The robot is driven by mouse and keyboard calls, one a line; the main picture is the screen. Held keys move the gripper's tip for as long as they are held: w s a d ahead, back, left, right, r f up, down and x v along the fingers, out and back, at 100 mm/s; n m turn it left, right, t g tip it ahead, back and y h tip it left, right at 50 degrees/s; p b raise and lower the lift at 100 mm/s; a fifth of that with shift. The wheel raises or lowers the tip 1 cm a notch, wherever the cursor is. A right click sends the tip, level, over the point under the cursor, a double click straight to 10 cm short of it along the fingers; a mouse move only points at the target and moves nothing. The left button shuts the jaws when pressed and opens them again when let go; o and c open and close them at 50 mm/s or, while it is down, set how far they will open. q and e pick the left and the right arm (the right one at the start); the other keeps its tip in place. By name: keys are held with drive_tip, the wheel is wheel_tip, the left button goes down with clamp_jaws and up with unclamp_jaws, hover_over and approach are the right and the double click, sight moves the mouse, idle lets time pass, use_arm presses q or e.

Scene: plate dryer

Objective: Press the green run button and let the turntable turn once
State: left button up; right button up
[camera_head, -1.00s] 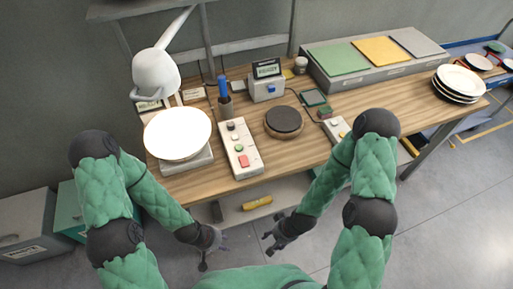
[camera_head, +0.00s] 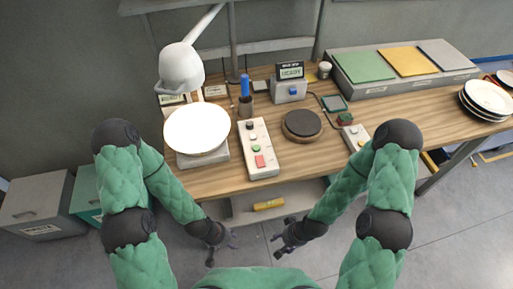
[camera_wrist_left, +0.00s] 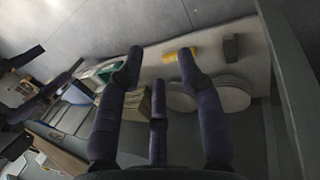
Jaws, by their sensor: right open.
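A pale control box (camera_head: 259,150) on the wooden table carries a green button (camera_head: 255,149), a red square button (camera_head: 260,161) and dark and white knobs. A round dark disc (camera_head: 303,124) on a brown base stands right of it. A bright white plate (camera_head: 197,129) lies on a grey stand (camera_head: 206,157) under a white lamp-like head (camera_head: 181,67). Which of the two round supports is the turntable I cannot tell. My left gripper (camera_head: 222,245) is in front of and below the table edge, its fingers apart and empty in the left wrist view (camera_wrist_left: 158,65). My right gripper (camera_head: 285,240) is open there too.
A small display unit (camera_head: 290,88) and a blue-topped tool in a dark holder (camera_head: 246,105) stand behind the box. A smaller switch box (camera_head: 355,136) is near my right forearm. Coloured panels (camera_head: 408,62) and stacked plates (camera_head: 485,101) are at right. A yellow object (camera_head: 268,204) lies on the lower shelf.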

use_arm(q)
clamp_jaws()
idle(1.4)
